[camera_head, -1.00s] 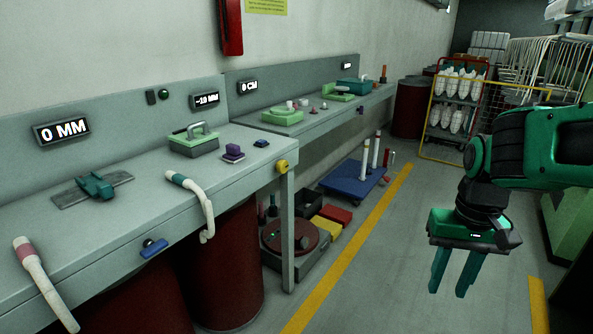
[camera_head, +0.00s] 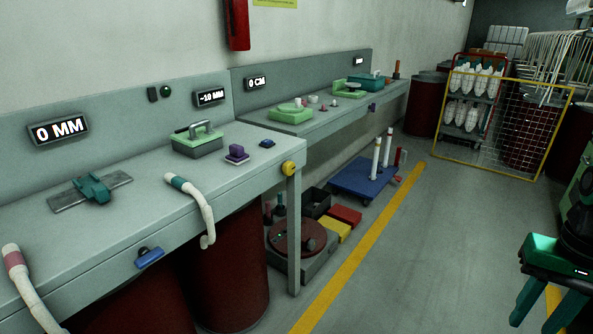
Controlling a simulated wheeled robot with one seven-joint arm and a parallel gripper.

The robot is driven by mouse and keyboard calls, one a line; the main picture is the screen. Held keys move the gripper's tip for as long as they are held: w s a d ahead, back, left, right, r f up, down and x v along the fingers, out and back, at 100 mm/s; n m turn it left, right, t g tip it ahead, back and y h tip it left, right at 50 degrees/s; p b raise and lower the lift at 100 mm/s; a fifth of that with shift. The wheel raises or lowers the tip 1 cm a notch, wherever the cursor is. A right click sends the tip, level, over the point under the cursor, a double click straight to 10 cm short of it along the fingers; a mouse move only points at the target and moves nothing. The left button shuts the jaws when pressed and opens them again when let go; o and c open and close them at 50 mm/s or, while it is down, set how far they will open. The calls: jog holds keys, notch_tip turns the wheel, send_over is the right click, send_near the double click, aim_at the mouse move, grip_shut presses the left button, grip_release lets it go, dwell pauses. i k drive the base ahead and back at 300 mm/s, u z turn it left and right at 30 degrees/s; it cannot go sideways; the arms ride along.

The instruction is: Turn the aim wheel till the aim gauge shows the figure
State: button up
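No wheel or gauge is labelled as the aim one at this size. A dark red disc with a small knob (camera_head: 298,238) lies flat on a grey base on the floor under the bench end; I cannot tell if it is the aim wheel. Lit displays stand along the bench back: one reads 0 MM (camera_head: 59,131), one seems to read -10 MM (camera_head: 211,97), one 0 CM (camera_head: 256,82). A far display (camera_head: 359,61) is too small to read. My gripper (camera_head: 543,311) is at the lower right edge, fingers apart and empty, over the floor, far from the bench.
The near bench (camera_head: 110,220) holds a slide block (camera_head: 93,188), a green-lidded box (camera_head: 197,140) and two pale curved handles. A yellow knob (camera_head: 289,168) is on its corner. A blue trolley (camera_head: 362,181) and yellow mesh gate (camera_head: 505,120) stand beyond. The aisle floor is clear.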

aim_at(288, 168)
jog(key=i, duration=1)
